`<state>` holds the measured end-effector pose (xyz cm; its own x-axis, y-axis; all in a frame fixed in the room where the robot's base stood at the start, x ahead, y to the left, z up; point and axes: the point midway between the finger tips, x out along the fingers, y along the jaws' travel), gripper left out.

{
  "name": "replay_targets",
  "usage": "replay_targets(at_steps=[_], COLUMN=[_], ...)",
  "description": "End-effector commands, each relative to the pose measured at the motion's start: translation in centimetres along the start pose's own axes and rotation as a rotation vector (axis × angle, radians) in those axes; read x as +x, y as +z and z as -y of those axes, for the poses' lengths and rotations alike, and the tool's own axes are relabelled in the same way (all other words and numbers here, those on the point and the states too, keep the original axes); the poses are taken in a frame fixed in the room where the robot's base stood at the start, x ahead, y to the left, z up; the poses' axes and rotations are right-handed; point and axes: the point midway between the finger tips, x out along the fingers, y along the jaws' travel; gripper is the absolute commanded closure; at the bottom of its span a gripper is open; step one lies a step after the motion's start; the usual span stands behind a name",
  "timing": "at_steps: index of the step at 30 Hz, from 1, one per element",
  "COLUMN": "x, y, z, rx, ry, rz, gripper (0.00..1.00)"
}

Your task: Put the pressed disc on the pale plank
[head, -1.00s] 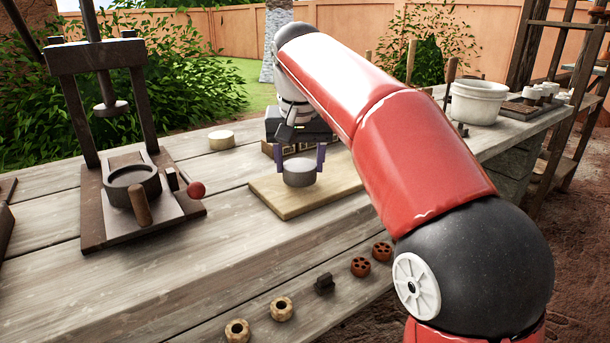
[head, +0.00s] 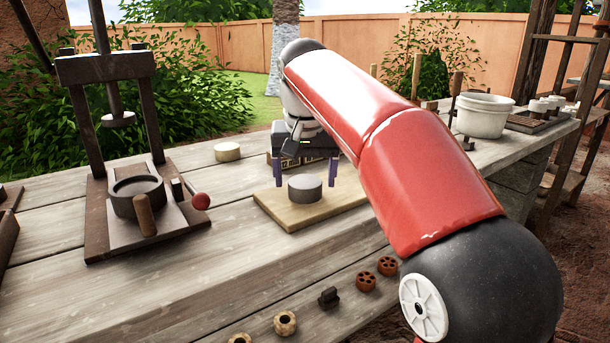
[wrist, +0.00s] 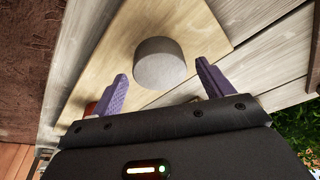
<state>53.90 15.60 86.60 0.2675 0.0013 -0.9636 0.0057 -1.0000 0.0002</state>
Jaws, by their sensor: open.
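A grey round disc (head: 305,188), which I take for the pressed disc, rests flat on the pale plank (head: 290,217) on the workbench. The wrist view also shows the disc (wrist: 159,62) on the plank (wrist: 105,75). My gripper (head: 304,174) is open and empty, just behind the disc in the head view. Its two purple fingers (wrist: 164,85) are spread wider than the disc, and its tips lie near the disc's edge in the wrist view, with gaps visible. No finger visibly touches the disc.
A screw press with a round mould (head: 137,195) and red ball handle stands left. A pale round cake (head: 227,151) lies behind the plank. Small perforated pieces (head: 366,281) line the front edge. A white pot (head: 484,115) stands at the right.

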Motion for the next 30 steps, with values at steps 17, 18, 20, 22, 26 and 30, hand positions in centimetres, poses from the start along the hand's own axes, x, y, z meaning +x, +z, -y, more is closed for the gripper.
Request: replay_targets(at_steps=[17, 18, 20, 22, 26, 30], x=[-10.8, -11.2, -11.5, -11.8, -11.8, -11.8], y=[-0.1, -0.1, -0.1, -0.1, 0.0, 0.2], z=[0.1, 0.1, 0.0, 0.0, 0.0, -0.3], rx=[-0.001, -0.001, -0.001, 0.000, 0.000, -0.001], ry=[0.000, 0.000, 0.000, 0.000, 0.000, 0.001], rz=[-0.002, -0.001, 0.000, -0.001, 0.000, -0.003], gripper=[0.21, 0.21, 0.21, 0.21, 0.21, 0.21])
